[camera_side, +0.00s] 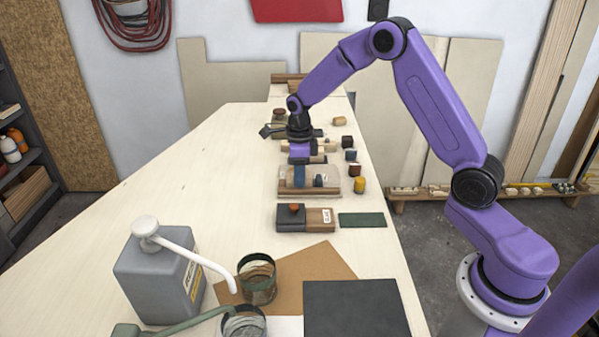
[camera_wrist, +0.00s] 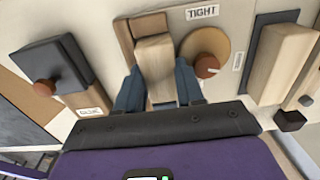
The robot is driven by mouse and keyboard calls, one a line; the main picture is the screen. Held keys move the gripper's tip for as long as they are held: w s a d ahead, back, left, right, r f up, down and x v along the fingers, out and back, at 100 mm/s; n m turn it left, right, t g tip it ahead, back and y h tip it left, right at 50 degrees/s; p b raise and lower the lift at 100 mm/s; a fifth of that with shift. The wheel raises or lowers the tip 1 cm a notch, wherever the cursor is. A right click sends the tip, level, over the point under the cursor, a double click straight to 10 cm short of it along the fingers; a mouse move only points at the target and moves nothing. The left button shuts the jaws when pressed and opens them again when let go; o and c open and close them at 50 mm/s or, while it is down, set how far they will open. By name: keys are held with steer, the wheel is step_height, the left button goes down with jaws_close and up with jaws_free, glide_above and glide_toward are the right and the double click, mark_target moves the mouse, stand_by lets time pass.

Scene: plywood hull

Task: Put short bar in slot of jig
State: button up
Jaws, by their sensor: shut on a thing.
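My gripper (camera_wrist: 158,92) has its blue fingers closed on the sides of a short pale wooden bar (camera_wrist: 155,60). The jig (camera_wrist: 175,20) is a pale board marked TIGHT. It carries a brown wooden stop (camera_wrist: 125,38) and a round wooden disc (camera_wrist: 202,45) with a red-brown knob. The bar is over the jig, between the stop and the disc. I cannot tell whether it is seated or just above the board. In the side view, my gripper (camera_side: 299,180) points down at the jig (camera_side: 323,191), and its fingers hide the bar.
A dark block with a red knob (camera_wrist: 45,87) is on the left in the wrist view. A long pale bar (camera_wrist: 283,65) lies on a dark base to the right. Small blocks (camera_side: 347,142) line the table's right edge. A grey jug (camera_side: 155,270) and cans stand nearer the camera.

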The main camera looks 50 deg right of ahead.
steer(key=o, duration=0.8)
steer(key=shift+o, duration=0.2)
steer(key=shift+r, duration=0.1)
step_height(320, 180, up, 12)
steer(key=s+a+r+n, duration=0.1)
steer(key=s+a+n, duration=0.4)
steer(key=s+n, duration=0.45)
steer(key=s+a+r+n, duration=0.1)
steer(key=s+a+n, duration=0.4)
steer(key=s+n, duration=0.4)
steer(key=s+d+f+n, duration=0.1)
steer(key=s+n, duration=0.8)
steer(key=n, duration=0.1)
steer(key=s+d+f+n, duration=0.1)
steer(key=s+n, duration=0.7)
steer(key=n, duration=0.3)
steer(key=shift+s+d+f, duration=0.3)
steer(key=shift+s+f, duration=0.05)
steer(key=shift+s, duration=0.05)
